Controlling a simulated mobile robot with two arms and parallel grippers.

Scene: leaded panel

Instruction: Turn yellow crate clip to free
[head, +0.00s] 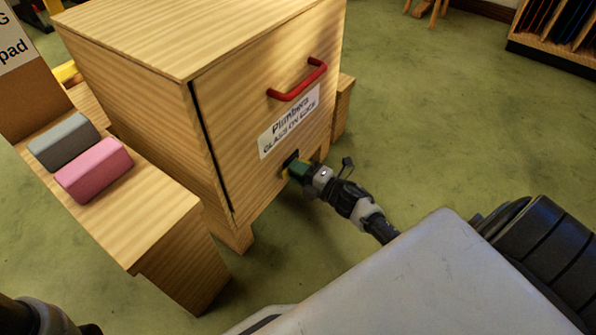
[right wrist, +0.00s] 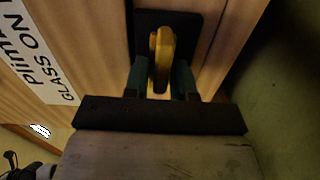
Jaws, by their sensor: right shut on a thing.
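The wooden crate (head: 235,135) stands on legs in the head view, with a red handle (head: 297,82) and a white label on its front. Its yellow clip (right wrist: 161,45) sits on a dark plate (right wrist: 188,22) low on that front, below the label. In the right wrist view the clip's long side runs roughly up and down the picture. My right gripper (right wrist: 160,82) is shut on the clip, one green finger on each side. In the head view my right gripper (head: 293,169) reaches the crate's lower front and mostly hides the clip. My left gripper is not in view.
A wooden bench (head: 165,215) left of the crate bears a grey block (head: 64,141) and a pink block (head: 94,170). A rack (head: 560,45) stands at the far right. The green floor right of the crate is clear.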

